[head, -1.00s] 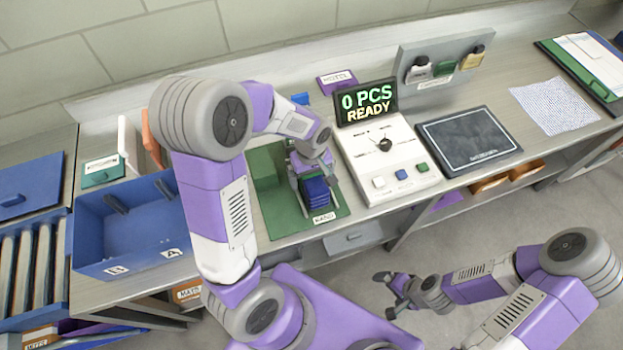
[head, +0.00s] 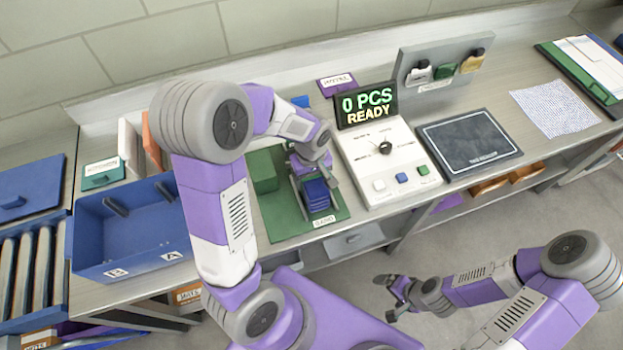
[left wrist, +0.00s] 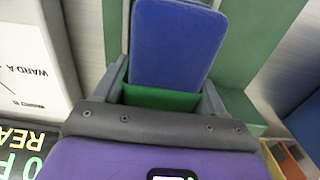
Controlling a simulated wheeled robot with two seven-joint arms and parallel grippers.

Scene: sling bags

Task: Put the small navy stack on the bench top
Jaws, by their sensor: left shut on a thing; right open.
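The small navy stack (head: 317,192) is a short pile of dark blue flat pieces over the green mat (head: 275,222) on the bench top (head: 300,242). My left gripper (head: 317,196) is shut on the stack, with a finger along each side. In the left wrist view, the navy stack (left wrist: 175,45) lies between the grey fingers, with a bright green strip (left wrist: 160,98) at its near end. I cannot tell whether the stack touches the mat. My right gripper (head: 393,288) is open and empty, low in front of the bench.
A green block (head: 263,172) stands on the mat left of the stack. A blue bin (head: 130,235) is farther left. A white console (head: 390,160) with a lit display (head: 367,105) is close on the right, then a dark pad (head: 470,142).

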